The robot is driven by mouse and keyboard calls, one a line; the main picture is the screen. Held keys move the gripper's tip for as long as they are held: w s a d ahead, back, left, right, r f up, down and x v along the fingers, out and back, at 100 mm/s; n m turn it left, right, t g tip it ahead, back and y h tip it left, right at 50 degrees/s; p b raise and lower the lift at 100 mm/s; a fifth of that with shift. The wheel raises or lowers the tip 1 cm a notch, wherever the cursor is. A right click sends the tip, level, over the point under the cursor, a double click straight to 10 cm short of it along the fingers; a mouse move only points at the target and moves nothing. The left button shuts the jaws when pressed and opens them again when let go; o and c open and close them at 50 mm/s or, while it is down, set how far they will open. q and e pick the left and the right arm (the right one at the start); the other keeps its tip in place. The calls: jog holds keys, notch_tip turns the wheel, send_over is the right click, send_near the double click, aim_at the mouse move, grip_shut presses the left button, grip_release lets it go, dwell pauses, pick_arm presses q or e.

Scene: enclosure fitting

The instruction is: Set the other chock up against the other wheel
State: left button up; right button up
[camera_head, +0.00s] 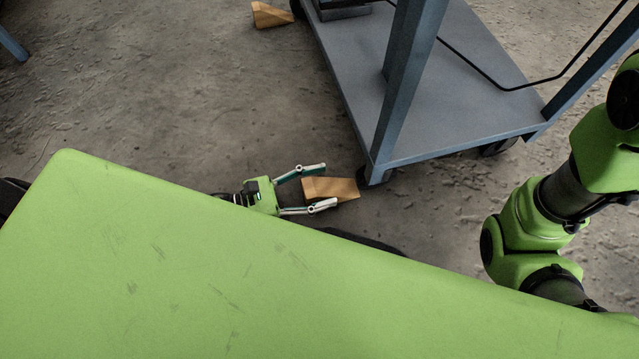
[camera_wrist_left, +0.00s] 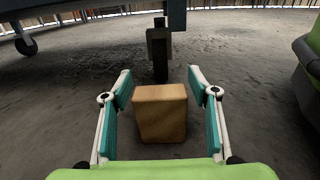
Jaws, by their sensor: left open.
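A wooden chock (camera_head: 335,188) lies on the floor at the near corner of the blue-grey cart, its thin end toward a caster wheel (camera_head: 374,175). I cannot tell whether they touch. My left gripper (camera_head: 320,187) is open, its fingers on either side of this chock. In the left wrist view the chock (camera_wrist_left: 160,113) stands between the open fingers (camera_wrist_left: 160,92), with the wheel (camera_wrist_left: 159,58) behind it. Another wooden chock (camera_head: 272,15) lies at the cart's far left corner, beside a dark wheel (camera_head: 297,8). My right gripper is out of view.
The cart's lower shelf (camera_head: 455,95) and its legs stand to the right of the left gripper. A black cable (camera_head: 510,88) hangs across the shelf. Open concrete floor (camera_head: 180,95) lies left of the cart.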

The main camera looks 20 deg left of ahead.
pick_arm(q)
jog(key=p+v, duration=0.3)
jog(key=v, duration=0.8)
jog(key=shift+s+a, duration=0.3)
jog(key=shift+a, duration=0.1)
